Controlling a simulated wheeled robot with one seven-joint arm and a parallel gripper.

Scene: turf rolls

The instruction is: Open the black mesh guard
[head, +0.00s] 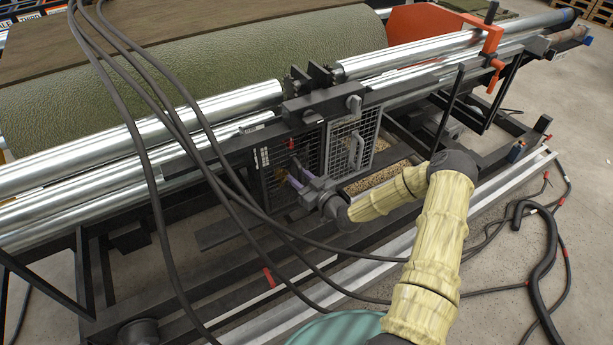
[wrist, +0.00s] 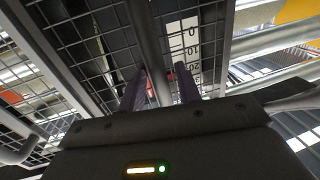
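The black mesh guard (head: 276,167) is a dark framed grid panel low on the machine's front, below the steel rollers. It looks shut. A pale scale strip with numbers (wrist: 188,45) shows along it in the wrist view. My gripper (head: 291,181) is in front of this panel, at its lower part. In the wrist view my two purple fingers (wrist: 162,88) are apart and point at the mesh. A dark upright bar (wrist: 148,35) runs between them, nearer the left finger; I cannot tell if they touch it. My gripper hides the panel's lower right part.
A lighter-framed mesh panel (head: 347,145) with a handle (head: 356,150) is just right of the guard. Black cables (head: 163,115) hang across the left foreground. Steel rollers (head: 140,127) run above. A low pale rail (head: 400,246) crosses in front. Floor at right is partly clear.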

